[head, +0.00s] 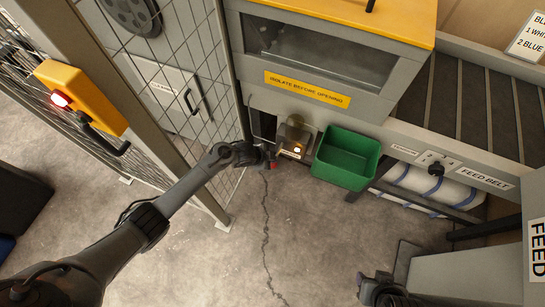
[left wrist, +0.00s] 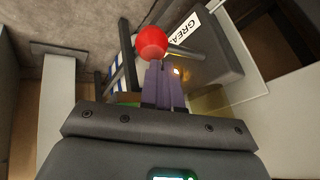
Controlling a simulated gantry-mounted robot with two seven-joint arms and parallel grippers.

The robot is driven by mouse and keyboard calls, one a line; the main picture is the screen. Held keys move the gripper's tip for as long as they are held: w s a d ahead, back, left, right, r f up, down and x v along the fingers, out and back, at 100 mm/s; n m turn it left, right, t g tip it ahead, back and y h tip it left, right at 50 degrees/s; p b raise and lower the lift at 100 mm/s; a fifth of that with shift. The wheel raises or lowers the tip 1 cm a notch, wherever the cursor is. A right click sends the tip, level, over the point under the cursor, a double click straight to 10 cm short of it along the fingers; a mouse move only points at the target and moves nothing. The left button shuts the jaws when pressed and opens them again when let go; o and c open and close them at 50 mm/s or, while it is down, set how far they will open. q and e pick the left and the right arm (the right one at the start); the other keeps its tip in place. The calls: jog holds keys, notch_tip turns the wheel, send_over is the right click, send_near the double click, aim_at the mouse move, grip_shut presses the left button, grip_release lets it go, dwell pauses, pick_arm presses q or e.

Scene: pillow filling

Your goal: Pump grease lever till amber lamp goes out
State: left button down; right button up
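The grease unit (head: 296,132) is a small grey-brown box low on the machine front, with an amber lamp (head: 297,150) glowing on it. In the left wrist view the lamp (left wrist: 176,71) is a small bright spot beside my fingers. The lever's red ball knob (left wrist: 151,42) sits just past my left gripper's fingertips (left wrist: 163,64), with its rod running right towards the unit. Those purple fingers are together, with nothing visible between them; contact with the knob is unclear. In the head view my left gripper (head: 265,157) is beside the unit. My right gripper (head: 385,292) is partly visible at the bottom edge.
A green bin (head: 346,157) hangs just right of the grease unit. A mesh fence (head: 195,70) and post stand left of it, with a yellow box bearing a red light (head: 80,97). The feed belt (head: 475,95) is at right. The concrete floor in front is open.

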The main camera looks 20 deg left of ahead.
pick_arm(q)
jog(key=shift+w+d+r+p, duration=0.1)
jog(key=shift+w+r+p, duration=0.15)
jog(key=shift+r+p, duration=0.4)
jog(key=shift+w+d+r+p, duration=0.1)
jog(key=shift+w+r+p, duration=0.2)
jog(key=shift+r, duration=0.5)
jog(key=shift+a+r, duration=0.1)
jog(key=shift+r, duration=0.2)
jog(key=r+p, duration=0.2)
jog(key=w+r+p, duration=0.1)
jog(key=r+p, duration=0.1)
jog(key=shift+w+r, duration=0.1)
jog(key=shift+r, duration=0.25)
dwell(0.8)
dwell(0.8)
dwell(0.7)
